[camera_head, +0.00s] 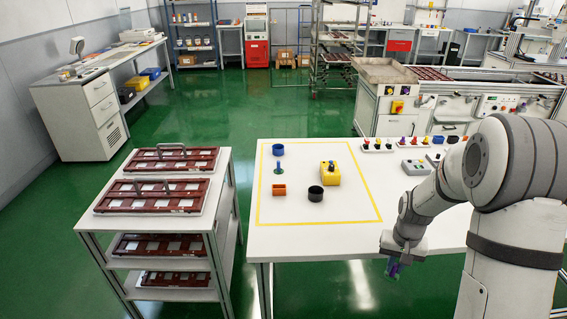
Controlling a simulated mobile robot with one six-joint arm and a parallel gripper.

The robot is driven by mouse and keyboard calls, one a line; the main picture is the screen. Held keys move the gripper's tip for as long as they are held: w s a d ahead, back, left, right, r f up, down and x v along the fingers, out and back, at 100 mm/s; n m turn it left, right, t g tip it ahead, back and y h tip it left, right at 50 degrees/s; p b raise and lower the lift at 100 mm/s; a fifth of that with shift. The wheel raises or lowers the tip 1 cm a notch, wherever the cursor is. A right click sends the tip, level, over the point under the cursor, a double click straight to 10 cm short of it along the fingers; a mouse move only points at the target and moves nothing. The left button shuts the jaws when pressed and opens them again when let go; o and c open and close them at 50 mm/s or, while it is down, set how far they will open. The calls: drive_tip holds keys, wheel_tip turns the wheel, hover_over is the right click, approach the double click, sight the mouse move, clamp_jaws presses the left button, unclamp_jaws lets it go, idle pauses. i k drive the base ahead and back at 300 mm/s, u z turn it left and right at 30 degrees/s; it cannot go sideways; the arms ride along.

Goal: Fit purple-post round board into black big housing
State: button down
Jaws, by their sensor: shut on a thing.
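The black round housing (316,194) stands open-topped on the white table, inside the yellow outline, near its front. My gripper (393,264) points down at the table's front edge, to the right of the housing and well apart from it. It is shut on a small piece (394,270) with a purple and greenish tint, which looks like the purple-post round board. The piece is small and partly covered by the fingers, so its shape and tilt cannot be told.
Near the black housing stand an orange housing (279,189), a blue housing (278,150), a green board with a post (279,171) and a yellow housing (330,176). Several coloured-post pieces (378,144) line the table's back. A trolley with red-brown trays (158,193) stands left.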

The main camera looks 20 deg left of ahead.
sight(317, 197)
drive_tip(key=u, duration=0.65)
drive_tip(key=k, duration=0.4)
drive_tip(key=u, duration=0.1)
drive_tip(key=i, duration=0.45)
drive_tip(key=z, duration=0.1)
